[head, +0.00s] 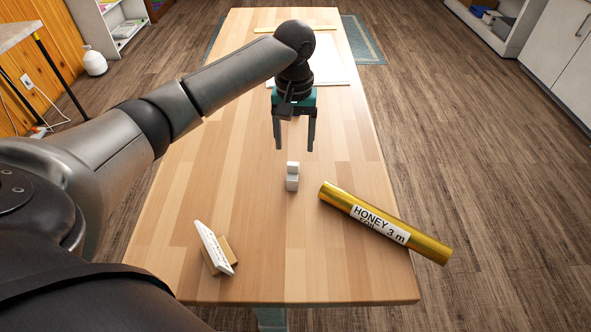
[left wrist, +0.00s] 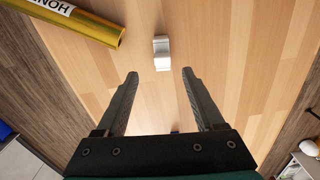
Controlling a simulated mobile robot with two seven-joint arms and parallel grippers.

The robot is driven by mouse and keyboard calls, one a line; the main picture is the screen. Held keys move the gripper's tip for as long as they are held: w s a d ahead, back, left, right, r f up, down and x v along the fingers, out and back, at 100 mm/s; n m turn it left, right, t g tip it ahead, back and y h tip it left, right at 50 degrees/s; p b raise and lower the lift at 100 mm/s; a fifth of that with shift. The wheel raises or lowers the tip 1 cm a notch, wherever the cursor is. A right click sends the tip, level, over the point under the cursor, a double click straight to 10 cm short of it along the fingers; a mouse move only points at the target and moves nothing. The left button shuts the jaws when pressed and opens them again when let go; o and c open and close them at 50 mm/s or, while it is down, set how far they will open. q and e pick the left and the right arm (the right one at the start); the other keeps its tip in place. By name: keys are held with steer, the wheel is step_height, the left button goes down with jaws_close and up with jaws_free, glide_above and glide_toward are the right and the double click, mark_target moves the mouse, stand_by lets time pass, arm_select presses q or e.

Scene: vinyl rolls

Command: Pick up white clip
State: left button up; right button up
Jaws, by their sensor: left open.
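The white clip (head: 292,176) stands on the wooden table, a small white block-like piece with a narrower top. It also shows in the left wrist view (left wrist: 161,53), beyond the fingertips and roughly between their lines. My left gripper (head: 295,148) is open and empty, pointing down above the table, with the clip just in front of it in the head view. Its two fingers show spread apart in the left wrist view (left wrist: 160,74). The clip is clear of both fingers. My right gripper is in neither view.
A gold roll labelled HONEY (head: 385,222) lies to the right of the clip on the table (head: 330,285); its end shows in the left wrist view (left wrist: 75,18). A white label card on a wooden stand (head: 214,247) is at the front left. A white sheet (head: 325,65) lies at the far end.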

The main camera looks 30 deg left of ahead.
mark_target(293, 172)
arm_select(q)
step_height(293, 172, down, 5)
steer(key=shift+f+b, duration=0.1)
steer(key=shift+b, duration=0.4)
steer(key=shift+f, duration=0.4)
steer(key=f+b, duration=0.1)
steer(key=f, duration=0.4)
steer(key=shift+a+b, duration=0.2)
steer(key=shift+b, duration=0.15)
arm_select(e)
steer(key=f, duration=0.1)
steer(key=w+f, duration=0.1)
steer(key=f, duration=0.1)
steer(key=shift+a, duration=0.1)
arm_select(q)
steer(key=shift+c, duration=0.7)
jaws_close()
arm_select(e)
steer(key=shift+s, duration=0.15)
